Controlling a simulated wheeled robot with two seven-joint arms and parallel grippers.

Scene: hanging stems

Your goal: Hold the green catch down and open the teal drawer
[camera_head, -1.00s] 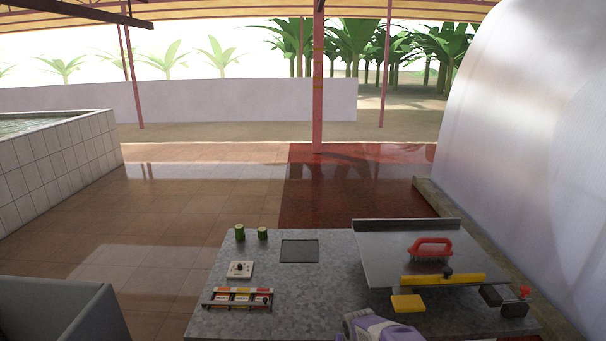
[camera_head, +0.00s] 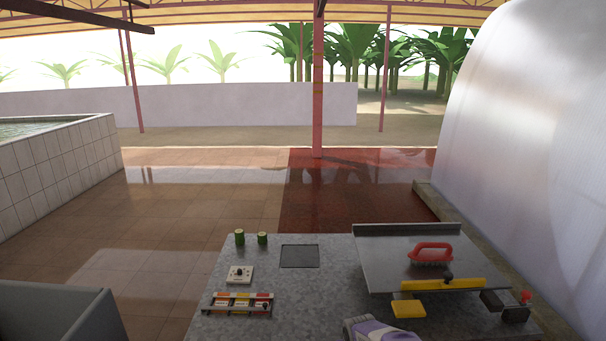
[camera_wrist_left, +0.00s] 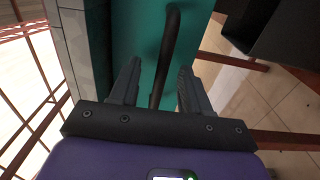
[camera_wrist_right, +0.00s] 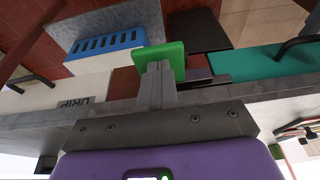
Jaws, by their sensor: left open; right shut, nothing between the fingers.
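The teal drawer (camera_wrist_left: 140,24) shows its front in the left wrist view, with a dark bar handle (camera_wrist_left: 168,42) on it. My left gripper (camera_wrist_left: 159,68) is open, with one finger on each side of the handle; contact cannot be told. In the right wrist view the teal drawer (camera_wrist_right: 252,63) is at the right. The green catch (camera_wrist_right: 172,56) is at the top centre there. My right gripper (camera_wrist_right: 155,68) is shut and empty, its fingertips at the catch and seemingly against it. Neither gripper shows in the head view.
A white front marked DRIP (camera_wrist_right: 70,95) and a blue slotted panel (camera_wrist_right: 105,45) are beside the catch. The grey worktop (camera_head: 325,290) carries a red-handled brush (camera_head: 431,250), a yellow bar (camera_head: 440,284), two green cylinders and a switch plate (camera_head: 240,274).

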